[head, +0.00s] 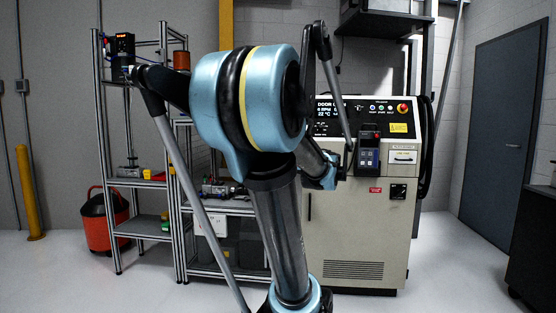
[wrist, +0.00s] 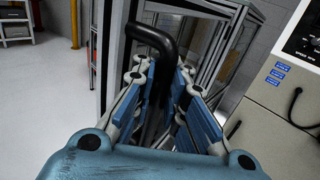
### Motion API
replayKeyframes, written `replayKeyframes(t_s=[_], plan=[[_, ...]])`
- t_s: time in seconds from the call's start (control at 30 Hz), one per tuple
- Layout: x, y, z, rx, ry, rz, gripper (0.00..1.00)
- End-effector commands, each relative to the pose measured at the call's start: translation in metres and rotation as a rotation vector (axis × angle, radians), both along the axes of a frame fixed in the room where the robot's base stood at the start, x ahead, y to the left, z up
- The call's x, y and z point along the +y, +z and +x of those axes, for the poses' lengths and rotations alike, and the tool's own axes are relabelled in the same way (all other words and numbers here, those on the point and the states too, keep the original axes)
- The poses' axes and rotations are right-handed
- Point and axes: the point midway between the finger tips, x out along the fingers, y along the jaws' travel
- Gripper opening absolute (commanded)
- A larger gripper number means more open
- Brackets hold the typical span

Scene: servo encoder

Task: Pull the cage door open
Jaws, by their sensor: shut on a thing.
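A thick black bent handle (wrist: 152,35) rises between the fingers of my gripper (wrist: 162,78) in the wrist view. My gripper is shut on this handle, with blue-padded fingers on both sides of it. Grey metal framing with clear panels (wrist: 205,30) stands just behind the handle; I take it to be part of the cage and its door. Which bar is the door's edge, and how far the door stands open, I cannot tell. In the head view my arm covers the middle, and neither handle nor fingers show clearly.
A beige control cabinet (head: 350,230) stands right of my arm and close on the right in the wrist view (wrist: 270,120). Metal shelving (head: 110,190), a red bin (head: 98,222) and a yellow post (head: 28,190) are at left. Pale floor (head: 60,280) is clear at front left.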

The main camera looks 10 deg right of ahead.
Motion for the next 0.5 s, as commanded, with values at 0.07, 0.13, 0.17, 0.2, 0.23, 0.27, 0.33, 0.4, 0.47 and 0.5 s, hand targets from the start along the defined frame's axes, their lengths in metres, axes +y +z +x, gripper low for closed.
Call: replayKeyframes(t_s=[0.07,0.13,0.17,0.2,0.23,0.27,0.33,0.4,0.47,0.5], plan=[[0.0009,0.0015,0.0013,-0.001,0.004,0.004,0.00],[0.0020,0.0015,0.0015,-0.001,0.007,0.004,0.00],[0.0024,0.0015,0.0016,-0.001,0.007,0.004,0.00],[0.0029,0.0016,0.0016,-0.002,0.008,0.004,0.00],[0.0033,0.0016,0.0017,-0.002,0.009,0.004,0.00],[0.0036,0.0016,0.0017,-0.002,0.009,0.004,0.00],[0.0042,0.0016,0.0016,-0.002,0.010,0.004,0.00],[0.0048,0.0017,0.0016,-0.002,0.011,0.004,0.00],[0.0050,0.0017,0.0016,-0.002,0.011,0.004,0.11],[0.0051,0.0017,0.0015,-0.002,0.011,0.004,0.21]])
